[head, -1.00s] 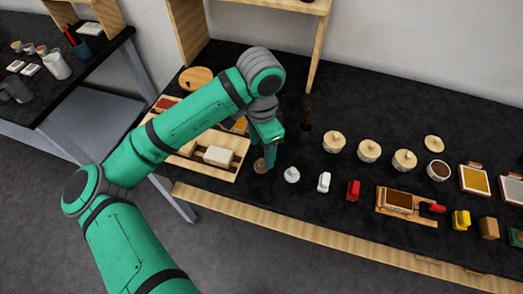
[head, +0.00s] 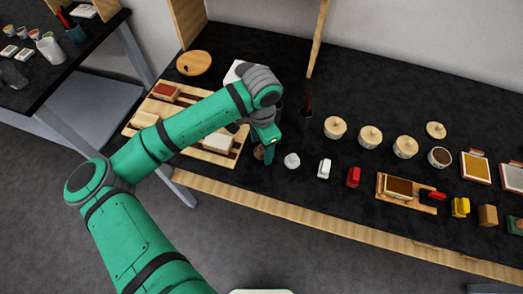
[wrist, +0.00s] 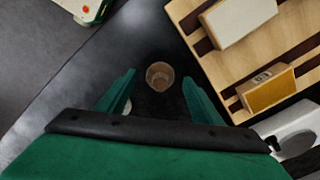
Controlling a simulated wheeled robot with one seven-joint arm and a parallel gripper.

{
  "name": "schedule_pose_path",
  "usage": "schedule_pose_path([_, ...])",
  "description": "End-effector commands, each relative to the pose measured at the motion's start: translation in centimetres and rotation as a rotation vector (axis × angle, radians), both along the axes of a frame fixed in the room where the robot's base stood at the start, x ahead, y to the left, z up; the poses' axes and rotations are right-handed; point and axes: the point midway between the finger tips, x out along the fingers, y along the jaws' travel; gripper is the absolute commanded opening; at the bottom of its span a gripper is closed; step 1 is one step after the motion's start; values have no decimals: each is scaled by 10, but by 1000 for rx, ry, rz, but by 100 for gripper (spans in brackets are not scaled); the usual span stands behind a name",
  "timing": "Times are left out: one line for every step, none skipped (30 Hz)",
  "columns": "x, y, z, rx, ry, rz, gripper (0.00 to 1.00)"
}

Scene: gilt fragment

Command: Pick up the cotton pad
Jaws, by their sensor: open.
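No thing is plainly a cotton pad. The likeliest is a small white rounded piece with a knob on top (head: 292,161), standing on the black tabletop in the head view. In the wrist view a bit of white (wrist: 127,106), perhaps the same piece, shows behind the left finger. My gripper (head: 267,156) is open and points down just left of the white piece. In the wrist view my gripper (wrist: 159,78) has a small brown cup (wrist: 160,75) showing between its fingertips, beyond them. I see nothing held.
A slatted wooden rack (head: 219,144) with blocks lies to the left. A white block (head: 324,168), a red block (head: 353,177) and a wooden tray (head: 420,205) stand to the right. Lidded pots (head: 370,137) stand behind. The tabletop's front edge is close.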

Motion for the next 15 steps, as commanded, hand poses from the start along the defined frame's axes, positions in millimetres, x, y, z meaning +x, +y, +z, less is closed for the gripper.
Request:
schedule_pose_path([0, 0, -4, -1, 0, 1, 60])
schedule_pose_path([0, 0, -7, -1, 0, 1, 60])
schedule_pose_path([-1, 0, -9, -2, 1, 0, 60])
schedule_pose_path([-1, 0, -10, 0, 1, 0, 60])
schedule_pose_path([-1, 0, -10, 0, 1, 0, 60])
schedule_pose_path([0, 0, -11, -1, 0, 0, 60])
schedule_pose_path([0, 0, -11, -1, 0, 0, 60])
schedule_pose_path([0, 0, -10, -1, 0, 0, 60])
schedule_pose_path([0, 0, -10, -1, 0, 0, 60])
schedule_pose_path([0, 0, -10, -1, 0, 0, 60])
schedule_pose_path([0, 0, -10, -1, 0, 0, 57])
schedule_pose_path([0, 0, -10, -1, 0, 0, 48])
schedule_pose_path([0, 0, -10, -1, 0, 0, 41])
schedule_pose_path([0, 0, -10, -1, 0, 0, 34])
schedule_pose_path([0, 0, -10, -1, 0, 0, 24])
